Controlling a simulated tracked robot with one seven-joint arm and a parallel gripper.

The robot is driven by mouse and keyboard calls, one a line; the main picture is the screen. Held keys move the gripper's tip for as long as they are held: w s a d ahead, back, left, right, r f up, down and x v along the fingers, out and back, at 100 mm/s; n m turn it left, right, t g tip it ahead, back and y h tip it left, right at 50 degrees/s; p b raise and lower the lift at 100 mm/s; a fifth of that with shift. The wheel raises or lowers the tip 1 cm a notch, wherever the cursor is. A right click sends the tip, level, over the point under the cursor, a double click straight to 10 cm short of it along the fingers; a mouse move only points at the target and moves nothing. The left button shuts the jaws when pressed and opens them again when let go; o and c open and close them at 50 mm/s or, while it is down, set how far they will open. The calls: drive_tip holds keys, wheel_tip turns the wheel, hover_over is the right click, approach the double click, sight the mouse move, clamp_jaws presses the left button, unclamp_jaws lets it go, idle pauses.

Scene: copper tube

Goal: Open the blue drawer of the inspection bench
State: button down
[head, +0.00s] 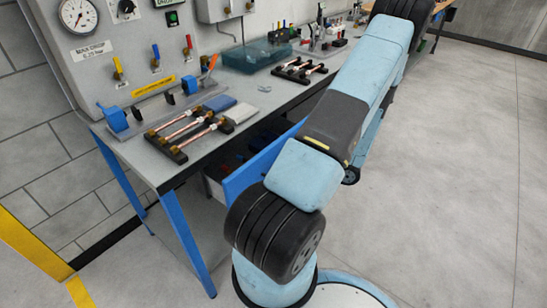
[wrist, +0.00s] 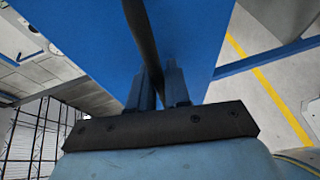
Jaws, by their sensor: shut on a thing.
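The blue drawer front (head: 247,174) stands out from under the inspection bench (head: 215,155) in the head view, with the dark inside of the drawer showing behind it, so the drawer is at least partly open. In the wrist view the blue drawer front (wrist: 200,35) fills the upper middle, with a dark bar handle (wrist: 142,32) running across it. My gripper (wrist: 160,82) is shut on the handle, one finger on each side. In the head view my arm hides the gripper, the handle and the right part of the drawer front.
Copper tubes on dark racks (head: 188,133), a blue vise (head: 113,118) and a teal tray (head: 255,55) are on the bench top. A blue bench leg (head: 188,240) stands left of the drawer. The grey floor (head: 455,170) to the right is clear.

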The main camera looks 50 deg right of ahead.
drive_tip(key=s, duration=1.5)
drive_tip(key=shift+d+f, duration=0.15)
drive_tip(key=shift+d, duration=0.3)
drive_tip(key=c, duration=1.2)
unclamp_jaws()
drive_tip(key=shift+o, duration=0.2)
drive_tip(key=shift+d, duration=0.1)
drive_tip(key=v, duration=1.3)
drive_tip(key=shift+s+d, duration=0.2)
drive_tip(key=shift+s, duration=0.1)
